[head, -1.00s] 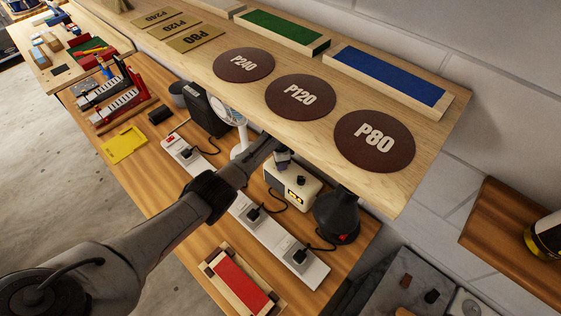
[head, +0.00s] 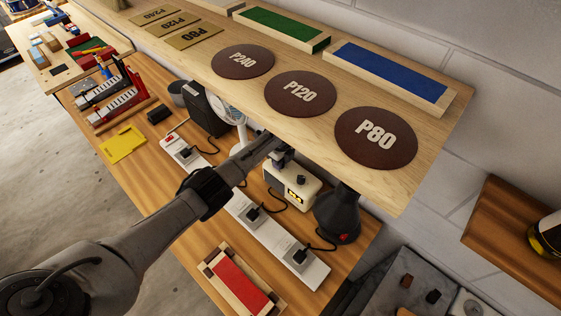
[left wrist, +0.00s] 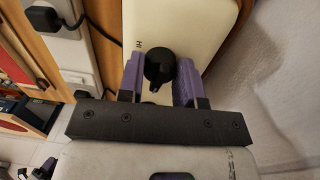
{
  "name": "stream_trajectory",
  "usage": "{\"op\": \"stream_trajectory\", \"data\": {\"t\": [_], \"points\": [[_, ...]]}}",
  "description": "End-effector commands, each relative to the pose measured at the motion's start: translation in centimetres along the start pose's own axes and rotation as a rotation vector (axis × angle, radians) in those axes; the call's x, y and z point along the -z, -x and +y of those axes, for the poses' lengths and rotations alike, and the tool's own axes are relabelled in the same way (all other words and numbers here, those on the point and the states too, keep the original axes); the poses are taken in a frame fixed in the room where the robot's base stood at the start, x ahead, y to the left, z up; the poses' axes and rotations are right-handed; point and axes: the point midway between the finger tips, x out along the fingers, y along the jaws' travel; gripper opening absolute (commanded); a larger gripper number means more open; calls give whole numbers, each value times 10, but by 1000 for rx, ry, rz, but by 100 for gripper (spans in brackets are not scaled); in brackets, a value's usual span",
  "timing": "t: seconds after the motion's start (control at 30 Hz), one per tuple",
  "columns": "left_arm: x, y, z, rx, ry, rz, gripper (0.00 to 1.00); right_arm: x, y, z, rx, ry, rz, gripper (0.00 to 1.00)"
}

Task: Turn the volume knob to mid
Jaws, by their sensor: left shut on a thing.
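A cream radio-like box (head: 285,190) with a lit yellow display stands on the bench under the shelf. My left gripper (head: 279,158) reaches over its top left part. In the left wrist view, the purple fingers of the gripper (left wrist: 160,80) stand on both sides of a black round knob (left wrist: 160,65) on the box's cream face (left wrist: 195,25) and are shut on it. The knob has a small pointer at its lower edge in that view, and the letters "HI" are printed beside it. A second dark knob (head: 300,179) shows on the box. My right gripper is out of view.
The wooden shelf (head: 215,85) with sanding discs overhangs the box closely. A dark flask-shaped thing (head: 338,212) stands right of it and a white fan (head: 236,132) left. A white power strip (head: 240,208) with plugs and cables lies in front.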

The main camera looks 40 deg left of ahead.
Motion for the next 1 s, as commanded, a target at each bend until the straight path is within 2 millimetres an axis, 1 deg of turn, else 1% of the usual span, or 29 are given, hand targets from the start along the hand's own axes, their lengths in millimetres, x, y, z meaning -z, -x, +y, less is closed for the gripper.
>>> {"op": "stream_trajectory", "data": {"t": [0.2,0.5,0.7,1.0], "points": [[0,-1,0,-1,-203,-12,9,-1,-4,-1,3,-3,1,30],[0,-1,0,-2,-448,-25,9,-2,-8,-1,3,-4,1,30],[1,-1,0,-2,-564,-30,9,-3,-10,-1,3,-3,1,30],[1,0,0,-1,-657,-35,9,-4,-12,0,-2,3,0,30]]}}
